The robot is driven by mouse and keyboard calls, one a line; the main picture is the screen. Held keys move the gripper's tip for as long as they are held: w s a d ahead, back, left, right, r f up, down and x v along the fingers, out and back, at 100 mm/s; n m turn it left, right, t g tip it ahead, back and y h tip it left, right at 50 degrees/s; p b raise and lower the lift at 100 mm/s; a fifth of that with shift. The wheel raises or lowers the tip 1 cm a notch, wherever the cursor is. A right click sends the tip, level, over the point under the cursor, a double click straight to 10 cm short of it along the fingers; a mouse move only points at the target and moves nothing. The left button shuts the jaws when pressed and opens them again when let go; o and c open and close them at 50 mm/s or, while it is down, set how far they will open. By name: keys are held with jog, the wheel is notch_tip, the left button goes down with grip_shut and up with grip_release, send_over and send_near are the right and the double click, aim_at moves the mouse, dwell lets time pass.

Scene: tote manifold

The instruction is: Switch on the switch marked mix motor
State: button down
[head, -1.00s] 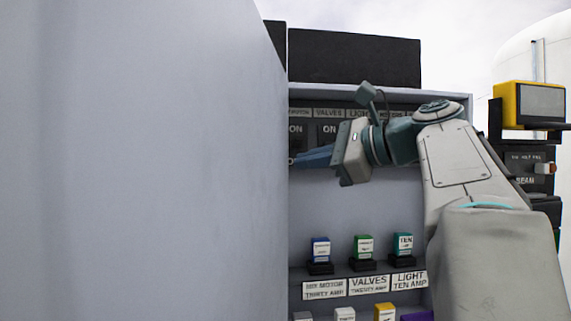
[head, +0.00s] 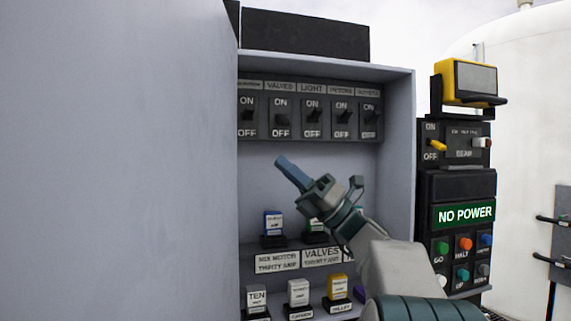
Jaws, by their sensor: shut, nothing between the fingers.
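The leftmost switch (head: 247,116) sits in the top row of the cabinet. Its label ends in what looks like "MOTOR" and is partly cut off by the big grey panel at left. Its ON and OFF marks show, but I cannot tell its lever position for sure. My gripper (head: 281,162) is shut and empty. It points up and left, below the switch row and apart from it in the picture.
The grey panel (head: 115,160) fills the left side. Other switches (head: 312,116) stand to the right in the row. Fuses, including a blue one (head: 273,224) above a "MIX MOTOR" label (head: 277,262), sit lower. A control panel (head: 465,214) at right reads "NO POWER".

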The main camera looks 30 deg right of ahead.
aim_at(249, 112)
jog(key=p+x, duration=0.1)
jog(key=x, duration=0.2)
jog(key=d+r+p+x, duration=0.1)
jog(key=x, duration=0.2)
jog(key=p+x, duration=0.1)
jog(key=x, duration=0.2)
jog(key=shift+d+r+p, duration=0.25)
jog(key=shift+r+p, duration=0.1)
jog(key=shift+w+r, duration=0.25)
jog(key=shift+r, duration=0.1)
jog(key=shift+r, duration=0.1)
